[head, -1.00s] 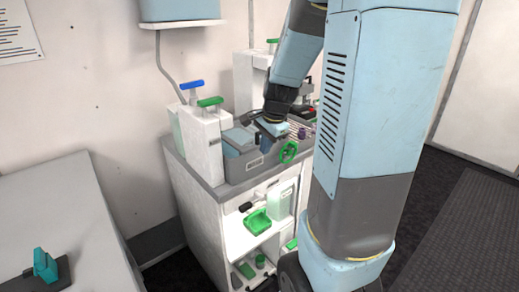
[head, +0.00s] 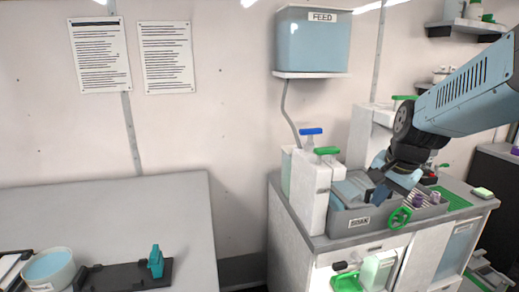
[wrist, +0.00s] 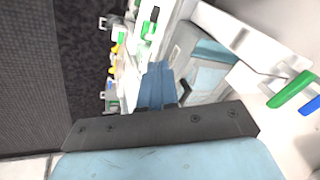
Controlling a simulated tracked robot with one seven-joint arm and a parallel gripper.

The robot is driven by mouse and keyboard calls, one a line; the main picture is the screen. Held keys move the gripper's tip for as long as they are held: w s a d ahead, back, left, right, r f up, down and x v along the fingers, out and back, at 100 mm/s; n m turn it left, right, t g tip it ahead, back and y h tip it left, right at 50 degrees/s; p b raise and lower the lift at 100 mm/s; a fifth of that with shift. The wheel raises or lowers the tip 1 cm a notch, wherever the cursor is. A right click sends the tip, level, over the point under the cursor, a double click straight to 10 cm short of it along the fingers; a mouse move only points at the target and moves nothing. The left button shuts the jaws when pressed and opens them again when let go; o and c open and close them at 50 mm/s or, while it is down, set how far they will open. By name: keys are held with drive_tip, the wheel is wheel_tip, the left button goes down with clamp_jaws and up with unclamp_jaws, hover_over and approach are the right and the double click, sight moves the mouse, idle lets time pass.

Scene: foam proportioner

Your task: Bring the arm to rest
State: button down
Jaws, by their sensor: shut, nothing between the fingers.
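My arm comes in from the right in the head view. My gripper (head: 379,191) hangs over the grey bin labelled SOAK (head: 348,224) on the cabinet. In the wrist view my blue gripper fingers (wrist: 156,88) are together with nothing between them. Whether the fingers touch anything in the bin cannot be told. The arm hides part of the bin and what stands behind it.
White containers with a blue handle (head: 311,131) and a green handle (head: 327,151) stand left of the bin. A green handwheel (head: 398,220) is on its front. A FEED tank (head: 313,40) hangs above. A grey table (head: 120,225) is at left.

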drive_tip(key=s+a+r+n, duration=0.2)
drive_tip(key=s+r+n, duration=0.1)
drive_tip(key=s+n, duration=0.1)
drive_tip(key=s+a+r+n+t, duration=0.1)
drive_tip(key=s+a+r+n, duration=0.2)
drive_tip(key=s+n, duration=0.2)
drive_tip(key=shift+s+a+r+t+h, duration=0.15)
drive_tip(key=shift+s+a+t+h, duration=0.15)
drive_tip(key=shift+s, duration=0.7)
drive_tip(key=c, duration=1.8)
unclamp_jaws()
